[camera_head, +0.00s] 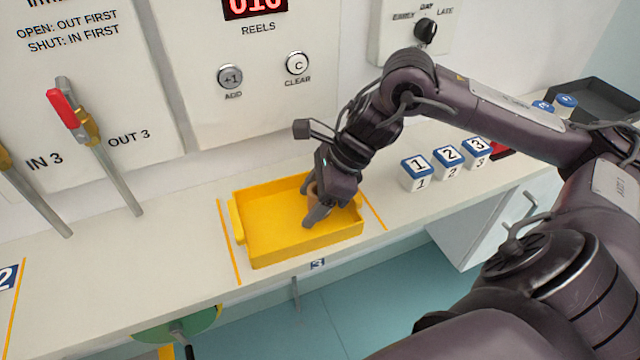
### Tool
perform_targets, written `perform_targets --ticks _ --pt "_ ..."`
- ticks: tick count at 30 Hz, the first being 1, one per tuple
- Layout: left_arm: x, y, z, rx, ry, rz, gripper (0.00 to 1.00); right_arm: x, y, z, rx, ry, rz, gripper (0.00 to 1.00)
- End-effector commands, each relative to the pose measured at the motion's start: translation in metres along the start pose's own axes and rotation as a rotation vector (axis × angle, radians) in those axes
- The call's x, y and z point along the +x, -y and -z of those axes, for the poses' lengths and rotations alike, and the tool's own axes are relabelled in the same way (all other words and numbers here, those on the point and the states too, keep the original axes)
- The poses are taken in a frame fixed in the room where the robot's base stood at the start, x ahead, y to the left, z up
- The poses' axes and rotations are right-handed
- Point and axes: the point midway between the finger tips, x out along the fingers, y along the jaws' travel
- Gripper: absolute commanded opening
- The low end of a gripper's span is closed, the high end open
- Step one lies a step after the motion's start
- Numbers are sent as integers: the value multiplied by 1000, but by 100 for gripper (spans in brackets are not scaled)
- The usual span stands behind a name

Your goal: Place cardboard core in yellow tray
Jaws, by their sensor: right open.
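The yellow tray (270,228) lies on the white counter between two orange lines. The cardboard core (312,190) is a small brown piece at the tray's right end, mostly hidden by my right gripper. My right gripper (316,208) points down into the right part of the tray, with its fingers open around or beside the core. I cannot tell whether the fingers touch the core or whether it rests on the tray floor. My left gripper is out of view.
Numbered white blocks with blue tops (417,173) stand on the counter right of the tray. A dark bin (600,100) is at the far right. The counter left of the tray is clear.

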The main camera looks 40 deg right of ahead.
Motion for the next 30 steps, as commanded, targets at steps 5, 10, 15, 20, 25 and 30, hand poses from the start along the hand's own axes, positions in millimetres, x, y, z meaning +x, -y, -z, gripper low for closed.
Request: perform_targets --ticks 5,10,15,20,25,30 --pt "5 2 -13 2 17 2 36 -17 2 1 2 -3 6 61" --pt "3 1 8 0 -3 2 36 -41 2 2 1 -5 8 61" --pt "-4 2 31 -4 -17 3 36 -62 1 2 -1 -6 7 61" --pt "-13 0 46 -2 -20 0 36 -95 1 0 0 -1 9 61" --pt "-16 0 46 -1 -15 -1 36 -116 1 -1 0 0 2 61" --pt "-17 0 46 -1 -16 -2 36 -122 0 -1 1 0 0 61"
